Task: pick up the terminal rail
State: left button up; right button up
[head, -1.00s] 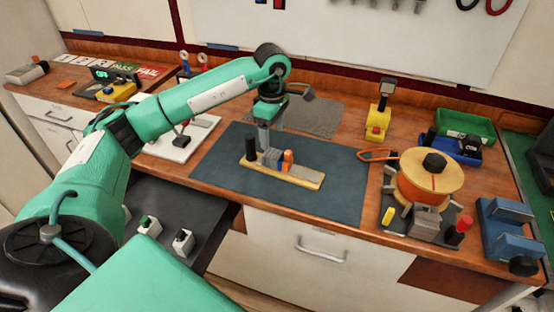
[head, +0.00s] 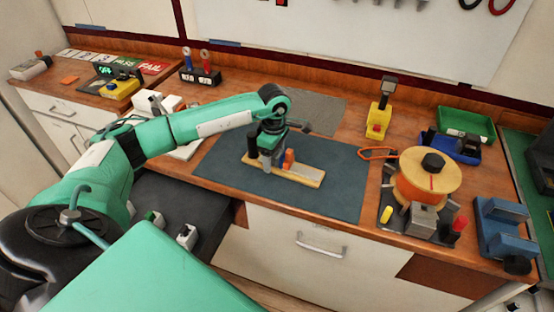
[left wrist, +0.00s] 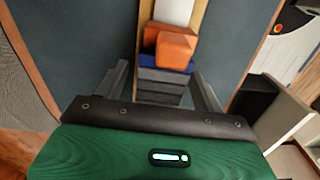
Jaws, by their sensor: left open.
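The terminal rail lies on a light wooden board (head: 308,177) on the dark mat. Its orange end block (head: 289,158) shows in the head view, just right of my left gripper (head: 266,162). In the left wrist view, the grey terminals (left wrist: 160,88) sit beside a blue one (left wrist: 165,66) and the orange block (left wrist: 175,48). My left gripper (left wrist: 160,75) is open, with one finger on each side of the grey terminals. I cannot tell whether the fingers touch them. In the head view the gripper hides most of the grey terminals. My right gripper is not in view.
The dark mat (head: 335,200) is clear around the board. To the right are an orange wire spool (head: 425,185), a yellow-based device (head: 378,122), a green tray (head: 465,122) and a blue fixture (head: 503,225).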

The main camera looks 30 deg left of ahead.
pick_arm(q)
jog(key=c, duration=1.3)
jog(key=shift+r, duration=0.1)
grip_shut()
